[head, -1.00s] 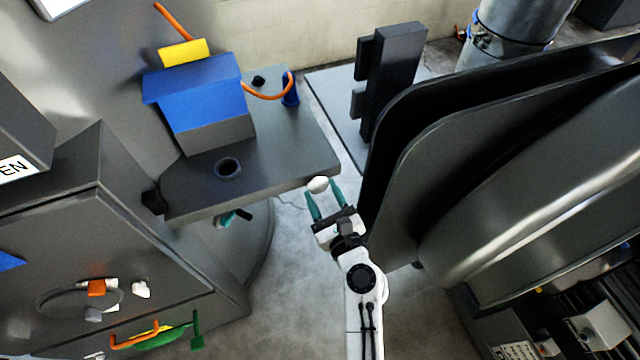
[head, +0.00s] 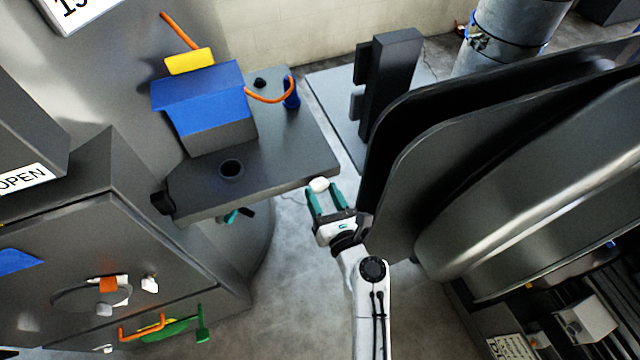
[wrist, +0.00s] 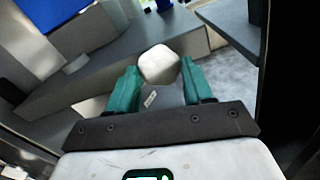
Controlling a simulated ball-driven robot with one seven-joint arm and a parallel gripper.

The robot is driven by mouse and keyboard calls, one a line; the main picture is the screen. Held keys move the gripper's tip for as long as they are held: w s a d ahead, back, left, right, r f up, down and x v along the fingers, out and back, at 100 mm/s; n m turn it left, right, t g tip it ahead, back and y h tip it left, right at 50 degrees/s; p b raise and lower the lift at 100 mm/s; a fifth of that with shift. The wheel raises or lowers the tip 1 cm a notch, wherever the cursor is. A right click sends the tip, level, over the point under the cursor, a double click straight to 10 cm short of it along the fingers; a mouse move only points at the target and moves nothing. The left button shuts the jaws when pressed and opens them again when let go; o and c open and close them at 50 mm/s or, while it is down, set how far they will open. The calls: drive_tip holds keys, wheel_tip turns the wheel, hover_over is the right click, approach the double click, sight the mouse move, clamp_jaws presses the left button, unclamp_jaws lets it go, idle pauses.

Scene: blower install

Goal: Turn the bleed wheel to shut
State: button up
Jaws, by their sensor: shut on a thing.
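My gripper (head: 321,200) has teal fingers and is shut on a white faceted knob (head: 319,184), held at the fingertips. The knob also shows between the fingers in the wrist view (wrist: 159,65). In the head view it is near the right end of the dark shelf; I cannot tell whether it touches anything else. No part is clearly marked as the bleed wheel.
The dark shelf (head: 278,160) carries a blue box (head: 207,97) and a round hole. The cabinet at left bears an OPEN sign (head: 22,179). Large dark curved panels (head: 410,190) stand close on my gripper's right. Bare floor (head: 290,290) shows between cabinet and panels.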

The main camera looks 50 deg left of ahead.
drive_tip(key=shift+s+f+m, duration=0.1)
drive_tip(key=shift+m, duration=0.4)
drive_tip(key=shift+m+p, duration=0.5)
drive_tip(key=o, duration=1.1)
drive_tip(key=shift+d, duration=0.1)
drive_tip(key=p+v, duration=0.2)
drive_tip(key=v, duration=0.3)
drive_tip(key=shift+s+d, duration=0.15)
drive_tip(key=shift+d, duration=0.25)
